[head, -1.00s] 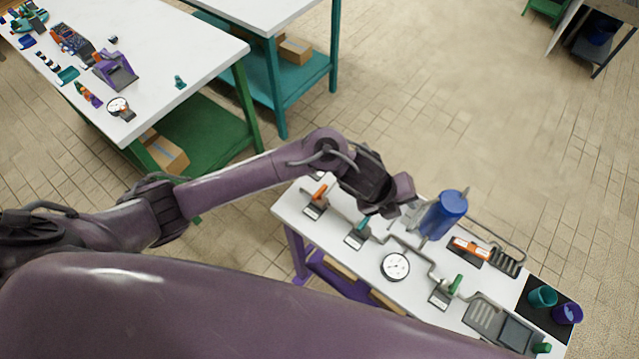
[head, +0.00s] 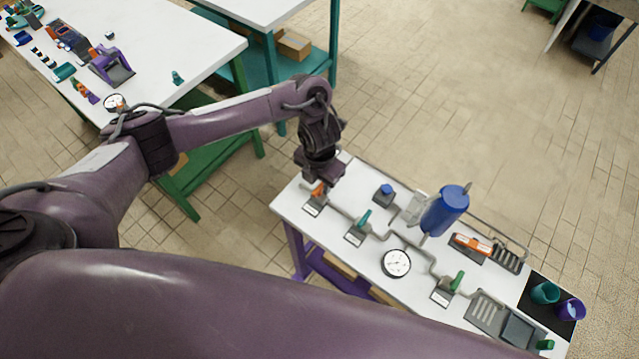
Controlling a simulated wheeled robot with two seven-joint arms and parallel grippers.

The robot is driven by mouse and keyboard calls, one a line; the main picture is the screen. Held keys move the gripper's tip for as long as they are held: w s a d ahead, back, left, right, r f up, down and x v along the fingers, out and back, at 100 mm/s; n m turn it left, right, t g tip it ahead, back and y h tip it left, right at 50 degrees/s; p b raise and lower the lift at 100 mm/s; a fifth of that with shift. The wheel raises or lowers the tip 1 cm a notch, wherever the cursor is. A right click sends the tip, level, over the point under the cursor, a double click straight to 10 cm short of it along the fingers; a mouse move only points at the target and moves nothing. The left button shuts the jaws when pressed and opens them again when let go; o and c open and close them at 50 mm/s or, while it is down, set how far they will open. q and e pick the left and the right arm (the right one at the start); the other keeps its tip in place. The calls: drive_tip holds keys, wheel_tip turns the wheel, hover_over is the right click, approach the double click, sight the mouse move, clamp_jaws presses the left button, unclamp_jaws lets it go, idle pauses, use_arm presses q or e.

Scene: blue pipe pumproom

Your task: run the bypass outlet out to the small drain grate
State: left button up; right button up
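My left gripper (head: 322,176) points down over the left end of the white pipe bench (head: 300,222), right at the orange-handled valve (head: 312,205). It hides part of the handle; I cannot tell whether its fingers touch it or are shut. A teal-handled valve (head: 358,229) and a green-handled valve (head: 447,288) sit further along the grey pipe. A ribbed grate (head: 508,261) lies at the back right, beside an orange-topped fitting (head: 472,246). A larger ribbed grate (head: 486,310) lies at the front right. My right gripper is not in view.
A blue tank (head: 445,211) stands upright at the back of the bench. A round gauge (head: 396,263) is in front of it, and a blue-knobbed block (head: 385,194) to its left. Teal (head: 545,292) and purple (head: 570,309) cups stand on a black mat. Another white table (head: 170,50) is at upper left.

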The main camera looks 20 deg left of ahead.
use_arm(q)
drive_tip(key=shift+f, duration=0.6)
clamp_jaws()
